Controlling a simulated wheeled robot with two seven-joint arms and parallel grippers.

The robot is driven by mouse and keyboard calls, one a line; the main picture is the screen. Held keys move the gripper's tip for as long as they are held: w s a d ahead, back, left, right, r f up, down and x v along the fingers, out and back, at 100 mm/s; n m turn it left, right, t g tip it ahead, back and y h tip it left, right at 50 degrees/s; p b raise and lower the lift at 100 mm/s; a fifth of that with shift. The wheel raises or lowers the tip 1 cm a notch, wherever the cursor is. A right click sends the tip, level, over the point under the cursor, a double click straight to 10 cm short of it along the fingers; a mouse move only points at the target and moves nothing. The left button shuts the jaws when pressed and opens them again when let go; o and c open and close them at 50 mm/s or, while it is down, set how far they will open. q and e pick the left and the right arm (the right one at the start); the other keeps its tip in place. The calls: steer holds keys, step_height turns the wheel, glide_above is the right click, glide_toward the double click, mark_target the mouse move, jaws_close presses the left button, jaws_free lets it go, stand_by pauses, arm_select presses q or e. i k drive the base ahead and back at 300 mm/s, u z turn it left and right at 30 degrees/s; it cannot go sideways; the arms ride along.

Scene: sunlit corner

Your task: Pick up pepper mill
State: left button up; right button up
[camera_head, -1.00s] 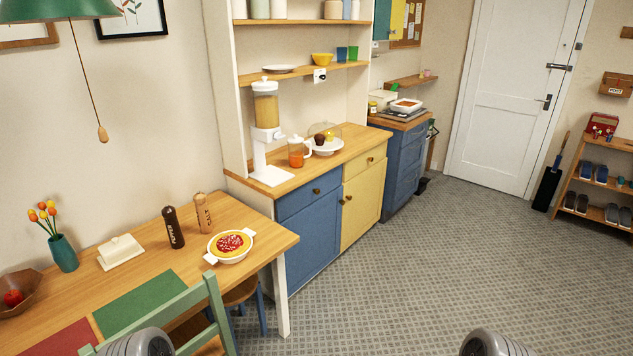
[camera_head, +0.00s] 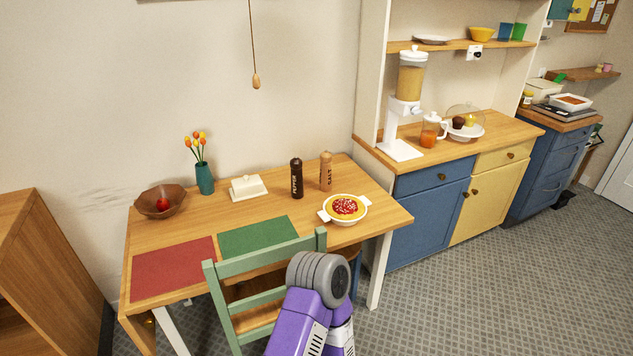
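The pepper mill (camera_head: 297,179) is a dark brown cylinder with pale lettering. It stands upright on the wooden table (camera_head: 160,238), toward the back. A light wooden salt mill (camera_head: 326,172) stands upright just to its right. A purple and grey part of my arm shows at the bottom centre, in front of the table and well short of the mill. No gripper fingers show in the picture.
A green chair (camera_head: 262,262) stands at the table's front. A sideboard (camera_head: 432,220) is to the right.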

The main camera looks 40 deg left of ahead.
mark_target(297, 176)
steer(key=i, duration=2.7)
steer(key=u, duration=2.55)
